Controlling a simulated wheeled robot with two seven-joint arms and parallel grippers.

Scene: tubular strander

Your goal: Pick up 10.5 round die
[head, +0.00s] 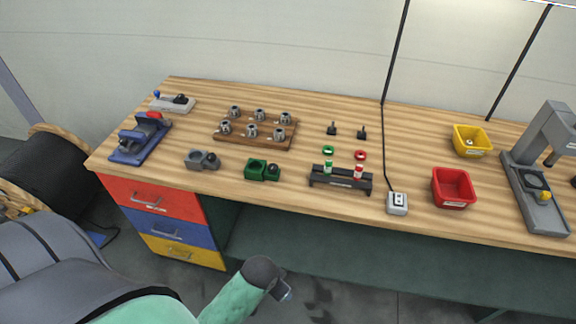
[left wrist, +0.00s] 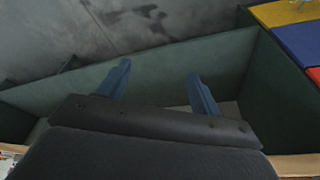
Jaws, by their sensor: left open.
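Several metallic round dies stand on a wooden block (head: 222,138) on the bench, left of its middle. One front die (head: 251,132) and one back die (head: 259,114) show clearly, but their size marks are too small to read, so I cannot tell which is 10.5. My left gripper (head: 287,292) is in front of the bench, below the top's front edge and well away from the dies. In the left wrist view its two blue fingers (left wrist: 160,88) are apart with nothing between them. My right gripper is not in view.
The wooden bench top (head: 300,215) holds a blue vise-like fixture (head: 140,140), a grey holder (head: 198,160), a green holder (head: 256,170), a black rack (head: 340,183), a red bin (head: 453,190), a yellow bin (head: 470,141) and a grey press (head: 540,190). Coloured drawers (head: 165,222) are below left.

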